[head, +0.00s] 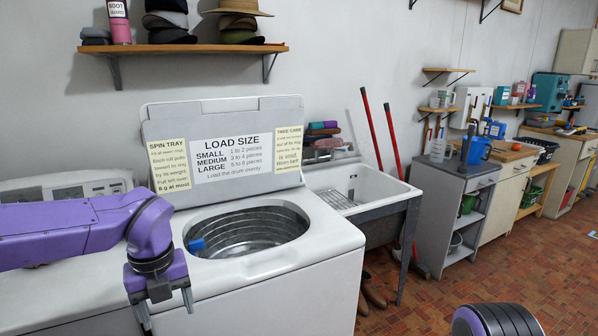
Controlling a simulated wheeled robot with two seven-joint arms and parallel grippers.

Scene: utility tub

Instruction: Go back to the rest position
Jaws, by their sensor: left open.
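My left arm comes in from the left, purple with dark joints. My left gripper (167,307) hangs pointing down in front of the white top-loading washer (290,275). Its two fingers are apart, with nothing seen between them. The lower end of one finger runs close to the picture's bottom edge. A rounded dark and purple part of my right arm shows at the bottom right; the right gripper is out of the picture.
The washer lid (225,112) stands open, with signs on it. A small blue thing (197,245) shows in the metal drum (245,232). A utility sink (362,190) stands right of the washer. A grey cabinet (455,195) is beyond. Brick-coloured floor (440,290) is open at right.

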